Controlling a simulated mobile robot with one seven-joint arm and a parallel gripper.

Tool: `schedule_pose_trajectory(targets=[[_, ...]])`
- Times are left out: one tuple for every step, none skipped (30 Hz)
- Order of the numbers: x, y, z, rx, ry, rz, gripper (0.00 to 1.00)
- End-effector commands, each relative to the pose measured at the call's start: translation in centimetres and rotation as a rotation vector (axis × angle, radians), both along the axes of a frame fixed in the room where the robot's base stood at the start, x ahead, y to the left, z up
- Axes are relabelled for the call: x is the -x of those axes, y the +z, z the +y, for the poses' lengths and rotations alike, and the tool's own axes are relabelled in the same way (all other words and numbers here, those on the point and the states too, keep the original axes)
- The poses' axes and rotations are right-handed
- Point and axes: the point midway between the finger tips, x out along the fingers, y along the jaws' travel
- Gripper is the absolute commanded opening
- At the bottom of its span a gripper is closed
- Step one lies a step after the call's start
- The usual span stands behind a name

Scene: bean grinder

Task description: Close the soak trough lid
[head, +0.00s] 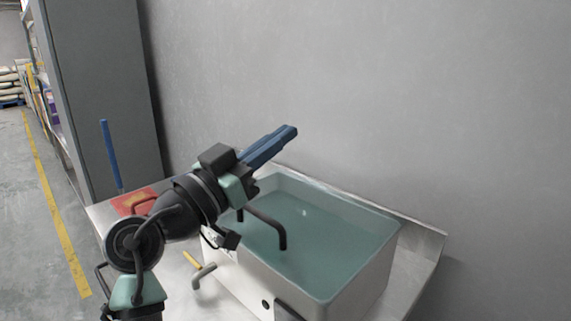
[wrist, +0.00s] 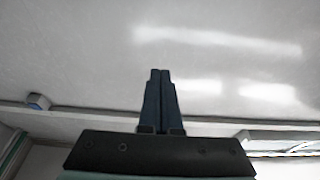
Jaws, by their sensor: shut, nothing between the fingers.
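The soak trough (head: 340,282) is a pale, box-shaped basin on a metal counter, with a teal, water-like surface inside its rim. A dark bent bar or pipe (head: 268,222) sits over its left part. I cannot make out a separate lid in the head view. My gripper (head: 292,131) is shut and empty, its blue fingers pointing up and right above the trough's back left corner, close to the grey wall in the picture. In the wrist view the fingertips (wrist: 160,72) are together in front of a pale grey surface with bright reflections.
The grey wall (head: 380,90) rises behind the metal counter (head: 424,250). A red item (head: 134,202) and an upright blue rod (head: 110,155) are at the left. A tall grey cabinet (head: 103,80) stands at the back left.

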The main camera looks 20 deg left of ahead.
Motion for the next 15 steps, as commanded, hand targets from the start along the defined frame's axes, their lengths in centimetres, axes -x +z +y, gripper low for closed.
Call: schedule_pose_trajectory(targets=[[0.3, -1.7, 0.0, 0.007, -0.001, -0.024, 0.0], [0.4, -1.9, 0.1, 0.012, -0.001, -0.038, 0.0], [0.7, -2.2, 0.2, 0.019, 0.0, -0.056, 0.0], [0.8, -2.5, 0.3, 0.024, 0.0, -0.069, 0.0], [1.0, -2.7, 0.3, 0.029, -0.001, -0.082, 0.0], [1.2, -3.0, 0.4, 0.036, -0.001, -0.101, 0.0], [1.4, -3.3, 0.4, 0.041, -0.001, -0.114, 0.0], [1.6, -3.5, 0.5, 0.045, -0.001, -0.127, 0.0], [1.8, -3.8, 0.6, 0.053, -0.001, -0.146, 0.0], [2.0, -4.1, 0.7, 0.057, -0.001, -0.159, 0.0], [2.1, -4.4, 0.7, 0.061, -0.001, -0.172, 0.0], [2.3, -4.7, 0.8, 0.068, -0.002, -0.19, 0.0], [2.5, -5.0, 0.8, 0.074, -0.001, -0.205, 0.0], [2.7, -5.3, 0.9, 0.079, 0.0, -0.218, 0.0], [2.9, -5.6, 1.0, 0.086, -0.001, -0.235, 0.0]])
